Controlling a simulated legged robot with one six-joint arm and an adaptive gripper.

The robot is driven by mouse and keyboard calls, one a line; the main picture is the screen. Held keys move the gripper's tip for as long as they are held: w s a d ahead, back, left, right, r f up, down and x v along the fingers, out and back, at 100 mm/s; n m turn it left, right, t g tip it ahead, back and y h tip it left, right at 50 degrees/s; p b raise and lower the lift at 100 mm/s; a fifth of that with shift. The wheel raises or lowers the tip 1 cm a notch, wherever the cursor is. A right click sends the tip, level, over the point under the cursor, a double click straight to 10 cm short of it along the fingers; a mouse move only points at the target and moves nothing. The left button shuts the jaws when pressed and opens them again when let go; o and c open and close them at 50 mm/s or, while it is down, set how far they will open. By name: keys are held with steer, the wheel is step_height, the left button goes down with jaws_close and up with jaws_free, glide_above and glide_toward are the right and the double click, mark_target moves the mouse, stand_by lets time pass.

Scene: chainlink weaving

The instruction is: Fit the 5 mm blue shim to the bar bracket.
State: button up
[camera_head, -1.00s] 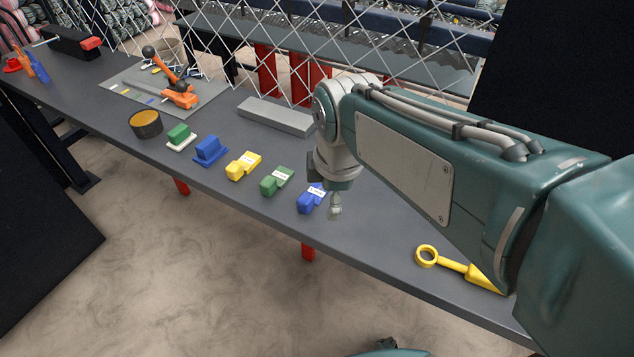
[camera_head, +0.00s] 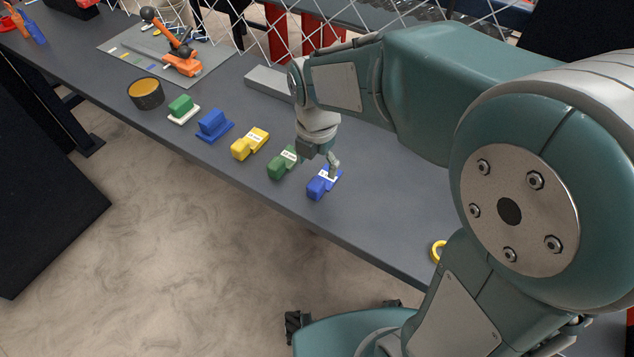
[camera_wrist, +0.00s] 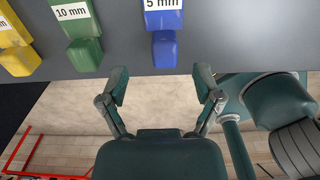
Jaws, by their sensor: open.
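The blue shim (camera_head: 317,188) lies near the front edge of the bench, at the right end of a row of coloured blocks. In the wrist view the blue shim (camera_wrist: 163,48) shows a white "5 mm" label. My gripper (camera_head: 333,170) is over its rear part in the head view and hides some of its label. In the wrist view my gripper (camera_wrist: 161,84) is open and empty, with the shim just beyond the gap between its fingers. Contact cannot be told. I cannot identify the bar bracket for sure; an orange clamp (camera_head: 182,62) stands on a grey plate at the back left.
A green 10 mm block (camera_head: 281,164) lies left of the shim, then a yellow block (camera_head: 249,145), a blue block on a base (camera_head: 214,124), a green block on a white base (camera_head: 181,107) and a round tin (camera_head: 146,94). A grey bar (camera_head: 268,82) and chainlink mesh are behind.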

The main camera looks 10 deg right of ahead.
mark_target(319, 179)
steer(key=f, duration=0.4)
steer(key=shift+s+d+f, duration=0.1)
steer(key=shift+d+f, duration=0.15)
steer(key=shift+d, duration=0.05)
steer(key=shift+f, duration=0.45)
steer(key=shift+a, duration=0.15)
jaws_close()
